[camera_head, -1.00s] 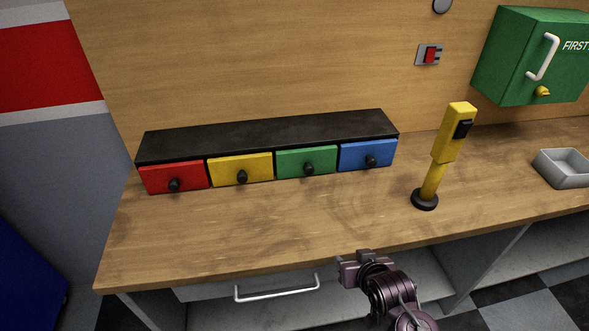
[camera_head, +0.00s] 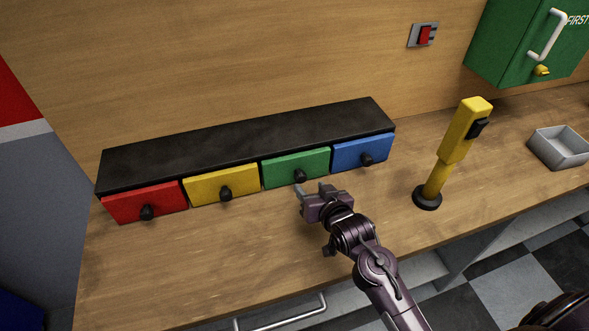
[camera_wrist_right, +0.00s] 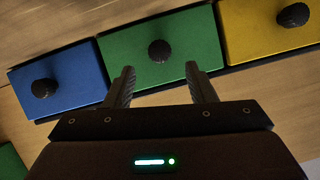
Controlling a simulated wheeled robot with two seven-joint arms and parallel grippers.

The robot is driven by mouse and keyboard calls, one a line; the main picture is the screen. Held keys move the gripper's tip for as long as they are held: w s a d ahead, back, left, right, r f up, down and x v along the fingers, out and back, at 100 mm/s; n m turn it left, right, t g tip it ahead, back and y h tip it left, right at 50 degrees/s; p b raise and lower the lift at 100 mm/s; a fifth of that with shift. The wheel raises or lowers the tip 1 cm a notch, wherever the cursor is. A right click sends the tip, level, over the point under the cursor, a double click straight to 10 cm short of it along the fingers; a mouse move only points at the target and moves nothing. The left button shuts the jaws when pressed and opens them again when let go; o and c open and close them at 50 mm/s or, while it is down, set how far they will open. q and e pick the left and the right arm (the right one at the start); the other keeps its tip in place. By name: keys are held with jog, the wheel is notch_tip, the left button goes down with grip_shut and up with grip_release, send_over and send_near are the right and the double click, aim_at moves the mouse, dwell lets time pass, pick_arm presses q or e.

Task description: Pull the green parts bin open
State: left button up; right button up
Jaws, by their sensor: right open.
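The green parts bin (camera_head: 296,166) is the third front from the left in a black-topped row, with a dark round knob (camera_head: 300,176). It sits flush with its neighbours. My right gripper (camera_head: 311,188) is open and empty just in front of the green bin, pointing at it. In the right wrist view the green front (camera_wrist_right: 190,38) fills the top middle. Its knob (camera_wrist_right: 160,51) lies ahead of and between the two fingertips (camera_wrist_right: 159,72), apart from them. My left gripper is not in view.
Red (camera_head: 145,203), yellow (camera_head: 222,185) and blue (camera_head: 362,153) bins flank the green one. A yellow post (camera_head: 457,140) stands to the right on the wooden bench. A grey tray (camera_head: 560,147) and green first-aid box (camera_head: 515,45) are farther right. Bench in front of the bins is mostly clear.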

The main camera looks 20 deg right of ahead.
aim_at(302, 179)
jog(key=shift+w, duration=0.3)
jog(key=p+x, duration=0.1)
jog(key=x, duration=0.2)
jog(key=shift+x, duration=1.15)
jog(key=shift+w+f, duration=0.1)
jog(key=shift+f, duration=0.05)
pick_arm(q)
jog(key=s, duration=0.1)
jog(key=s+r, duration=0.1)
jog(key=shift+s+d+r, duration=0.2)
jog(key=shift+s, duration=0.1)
pick_arm(e)
grip_shut()
